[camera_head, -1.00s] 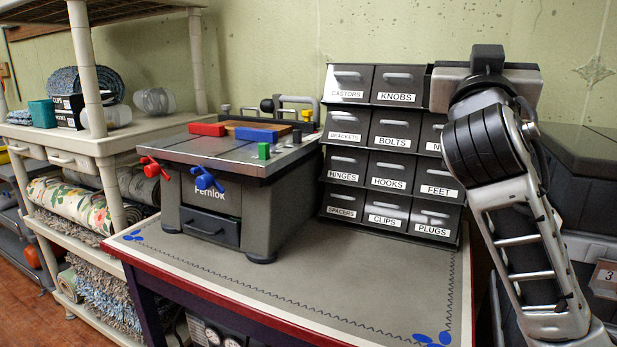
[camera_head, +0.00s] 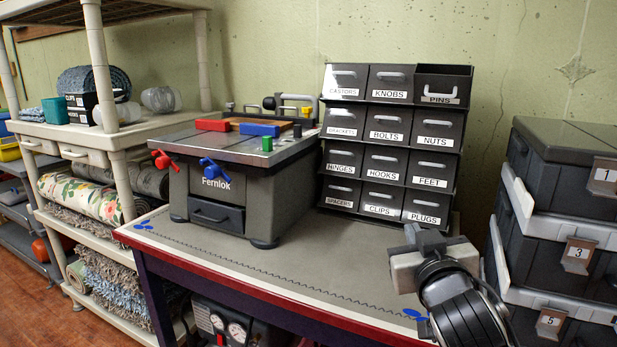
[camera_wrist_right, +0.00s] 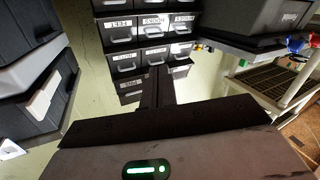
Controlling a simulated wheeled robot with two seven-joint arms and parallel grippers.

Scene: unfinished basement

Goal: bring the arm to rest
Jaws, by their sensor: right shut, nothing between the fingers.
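My right gripper (camera_head: 411,237) is low at the front right of the workbench, in front of the drawer cabinet and apart from it. Its fingers are together in the right wrist view (camera_wrist_right: 155,88), with nothing between them. My right arm is folded low at the bottom right of the head view. My left gripper is not in view.
The workbench (camera_head: 290,270) holds a grey Fernlok machine (camera_head: 215,183) and a labelled drawer cabinet (camera_head: 385,135). The PINS drawer (camera_head: 440,97) sticks out, open. Numbered dark bins (camera_head: 560,205) stand close at right. A rug shelf (camera_head: 110,140) is at left.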

